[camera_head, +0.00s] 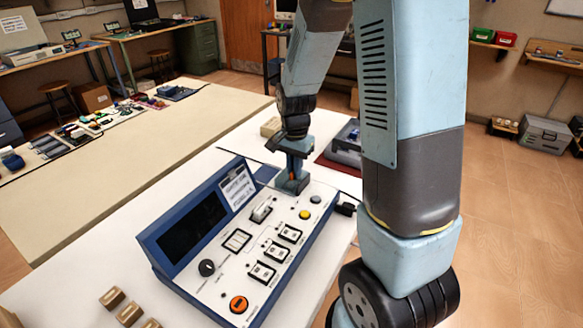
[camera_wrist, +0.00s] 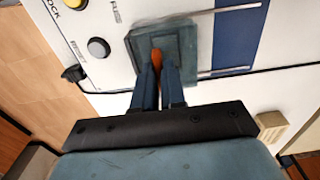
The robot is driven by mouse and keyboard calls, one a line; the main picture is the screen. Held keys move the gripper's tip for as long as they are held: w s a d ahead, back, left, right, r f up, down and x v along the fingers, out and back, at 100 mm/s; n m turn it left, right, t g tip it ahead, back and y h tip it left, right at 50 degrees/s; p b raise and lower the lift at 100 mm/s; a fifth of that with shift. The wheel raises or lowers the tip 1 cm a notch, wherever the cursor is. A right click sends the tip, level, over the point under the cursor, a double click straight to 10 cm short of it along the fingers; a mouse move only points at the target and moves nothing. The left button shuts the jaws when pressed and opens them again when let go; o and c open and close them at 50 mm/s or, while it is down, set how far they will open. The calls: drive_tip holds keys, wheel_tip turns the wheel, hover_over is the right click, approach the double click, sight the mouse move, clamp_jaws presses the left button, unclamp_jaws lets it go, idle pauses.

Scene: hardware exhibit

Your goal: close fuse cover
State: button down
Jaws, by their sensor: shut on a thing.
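The fuse cover is a square grey-blue plate (camera_wrist: 182,42) with an orange tab (camera_wrist: 156,58) standing up from it. It lies on the white face of the sloping control console (camera_head: 222,270), near its far end. My gripper (camera_wrist: 158,72) is shut on the orange tab, with one blue finger on each side. In the head view my gripper (camera_head: 294,166) reaches down onto the cover, and its fingers hide part of it. In the wrist view two thin pale rails (camera_wrist: 225,71) run to the right of the cover, with a blue strip (camera_wrist: 240,40) between them.
The console carries a dark screen (camera_head: 193,230), a label card (camera_head: 238,188), an orange button (camera_head: 238,304), a yellow button (camera_head: 304,215), a grey button (camera_wrist: 98,47) and several switches. Wooden blocks (camera_head: 130,313) lie at the front left. A grey case (camera_head: 345,143) stands behind my gripper.

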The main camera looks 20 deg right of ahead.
drive_tip(key=c, duration=1.2)
unclamp_jaws()
drive_tip(key=shift+s+d, duration=0.15)
wheel_tip(320, 180, up, 14)
drive_tip(key=shift+f, duration=0.15)
drive_tip(key=s+d+r+n+t, duration=0.1)
drive_tip(key=s+r+n, duration=0.3)
drive_tip(key=s, duration=0.5)
drive_tip(key=s+r+n+t, duration=0.4)
drive_tip(key=s+r, duration=0.3)
drive_tip(key=s, duration=0.3)
drive_tip(key=shift+s+d+r+n+t, duration=0.15)
drive_tip(key=shift+s+d+n+t, duration=0.15)
drive_tip(key=shift+n, duration=0.5)
